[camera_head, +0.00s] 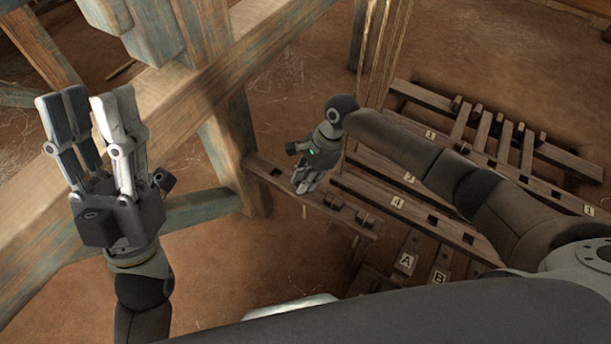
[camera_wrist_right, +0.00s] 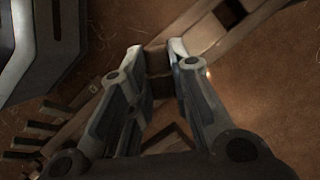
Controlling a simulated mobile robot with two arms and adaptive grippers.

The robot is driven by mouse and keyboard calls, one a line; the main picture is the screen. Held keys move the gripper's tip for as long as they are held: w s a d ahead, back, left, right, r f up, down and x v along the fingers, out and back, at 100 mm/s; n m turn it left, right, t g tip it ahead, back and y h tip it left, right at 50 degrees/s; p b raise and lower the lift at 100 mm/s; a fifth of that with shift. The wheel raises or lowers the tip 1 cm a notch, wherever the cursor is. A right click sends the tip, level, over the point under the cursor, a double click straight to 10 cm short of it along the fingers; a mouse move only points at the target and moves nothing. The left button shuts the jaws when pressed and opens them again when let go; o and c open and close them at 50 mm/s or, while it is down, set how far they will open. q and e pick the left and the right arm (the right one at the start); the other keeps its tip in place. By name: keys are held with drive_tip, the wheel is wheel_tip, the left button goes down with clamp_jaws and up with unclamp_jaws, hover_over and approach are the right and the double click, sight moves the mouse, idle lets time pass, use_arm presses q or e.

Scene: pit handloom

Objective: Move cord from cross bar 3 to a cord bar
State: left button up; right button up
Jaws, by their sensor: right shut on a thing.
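My right gripper (camera_head: 300,188) is low over a long wooden bar (camera_head: 262,164) with square notches. In the wrist view, its fingertips (camera_wrist_right: 160,58) are shut on a small brown piece (camera_wrist_right: 158,62) at the bar. I cannot tell whether this piece is a cord. A thin pale strand (camera_head: 304,212) shows just below the gripper in the head view. My left gripper (camera_head: 91,100) is raised, empty and open, with its fingers pointing up. Numbered cross bars lie to the right; a label reads 4 (camera_head: 397,202). Bars A (camera_head: 406,261) and B (camera_head: 438,276) lie in front.
Heavy weathered wooden beams (camera_head: 215,85) of the loom fill the upper left, close to the left gripper. Taut cords (camera_head: 378,50) hang at the top middle. Slatted pieces (camera_head: 510,140) lie at the right. Bare brown floor (camera_head: 275,260) shows in the middle.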

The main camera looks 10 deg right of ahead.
idle(0.4)
drive_tip(key=o, duration=1)
drive_tip(key=shift+c, duration=0.2)
drive_tip(key=v, duration=1.2)
